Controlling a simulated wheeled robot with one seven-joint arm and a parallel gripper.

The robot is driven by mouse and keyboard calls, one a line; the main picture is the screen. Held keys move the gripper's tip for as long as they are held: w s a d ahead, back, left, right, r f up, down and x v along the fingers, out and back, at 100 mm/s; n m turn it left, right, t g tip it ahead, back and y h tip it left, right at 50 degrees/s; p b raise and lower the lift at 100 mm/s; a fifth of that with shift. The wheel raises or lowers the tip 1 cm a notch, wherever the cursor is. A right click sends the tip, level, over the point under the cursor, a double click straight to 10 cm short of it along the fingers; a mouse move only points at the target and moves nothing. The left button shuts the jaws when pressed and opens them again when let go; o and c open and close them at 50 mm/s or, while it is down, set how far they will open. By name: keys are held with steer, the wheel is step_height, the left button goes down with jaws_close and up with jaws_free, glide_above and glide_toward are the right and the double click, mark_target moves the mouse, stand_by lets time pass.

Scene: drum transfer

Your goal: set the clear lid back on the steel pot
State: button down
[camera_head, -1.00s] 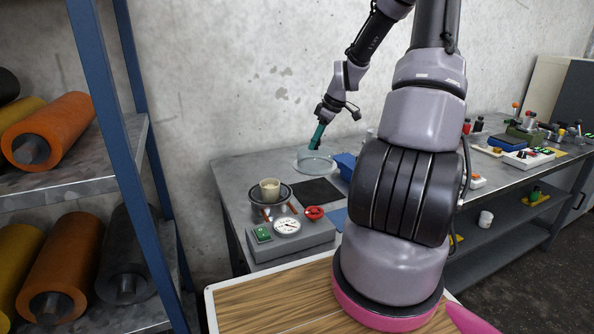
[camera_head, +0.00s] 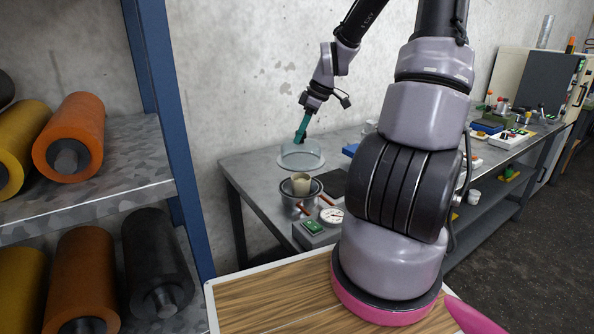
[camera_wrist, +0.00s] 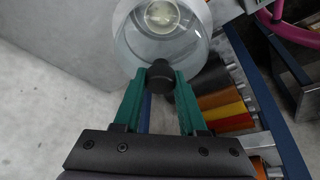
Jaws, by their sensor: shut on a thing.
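The clear lid (camera_head: 301,158) is a round, see-through dome with a black knob (camera_wrist: 160,74). My gripper (camera_head: 301,138) has teal fingers, shut on the knob, and the lid hangs below them. In the wrist view, my gripper (camera_wrist: 160,88) clasps the knob and the lid (camera_wrist: 196,40) fills the top middle. The steel pot (camera_head: 291,202) stands on the bench with a dark rim and a beige cup (camera_head: 301,184) inside it. In the head view the lid appears just above and behind the pot, apart from it. A round pale shape shows through the lid in the wrist view.
A white gauge (camera_head: 331,216) and a green button box (camera_head: 314,227) sit in front of the pot on the bench (camera_head: 247,174). A dark mat (camera_head: 333,184) lies to its right. A blue-post rack (camera_head: 170,110) with rolls stands at the left.

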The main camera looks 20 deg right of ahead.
mark_target(300, 158)
step_height(300, 158, down, 7)
steer(key=shift+f, duration=0.15)
steer(key=shift+f, duration=0.15)
steer(key=shift+f, duration=0.35)
steer(key=shift+f, duration=0.1)
steer(key=shift+c, duration=2.3)
jaws_free()
